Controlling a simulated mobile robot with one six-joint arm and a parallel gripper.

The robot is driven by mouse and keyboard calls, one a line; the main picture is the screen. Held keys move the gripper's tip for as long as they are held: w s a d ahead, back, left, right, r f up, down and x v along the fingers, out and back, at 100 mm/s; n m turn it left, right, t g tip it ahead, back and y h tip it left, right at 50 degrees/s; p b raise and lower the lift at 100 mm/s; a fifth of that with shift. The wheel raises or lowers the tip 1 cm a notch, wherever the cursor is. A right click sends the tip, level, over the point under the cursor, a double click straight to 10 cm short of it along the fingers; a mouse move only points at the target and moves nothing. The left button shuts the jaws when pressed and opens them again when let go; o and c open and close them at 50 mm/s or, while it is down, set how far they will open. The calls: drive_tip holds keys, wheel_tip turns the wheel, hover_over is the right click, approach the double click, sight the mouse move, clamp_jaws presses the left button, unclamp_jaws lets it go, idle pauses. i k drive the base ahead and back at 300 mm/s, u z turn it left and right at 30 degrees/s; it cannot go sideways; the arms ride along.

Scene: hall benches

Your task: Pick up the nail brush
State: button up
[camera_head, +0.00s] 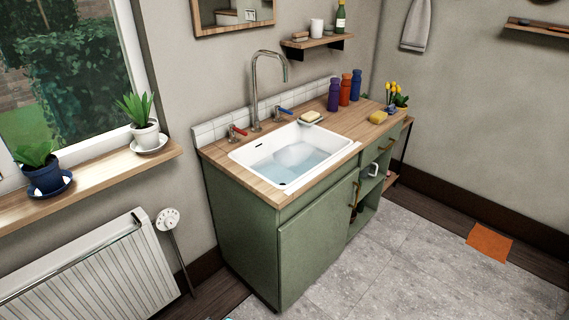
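I cannot pick out a nail brush for certain. A small pale dish (311,119) sits at the back right corner of the white sink (240,158), with a small light tan block (310,115) on it; it is too small to tell whether this is soap or a brush. A yellow sponge-like block (378,117) lies on the wooden worktop (350,131) to the right of the sink. Small reddish-brown things (300,36) lie on the wall shelf (318,42) above, too small to name. My gripper is not in view.
The sink holds water, below a tall tap (256,90). Purple (334,95), orange (345,89) and blue (356,85) bottles stand behind it, and a blue vase (391,109) of yellow flowers to the right. The tiled floor (420,270) before the green cabinet (318,245) is clear.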

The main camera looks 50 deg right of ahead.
sight(301, 37)
drive_tip(key=z, duration=0.95)
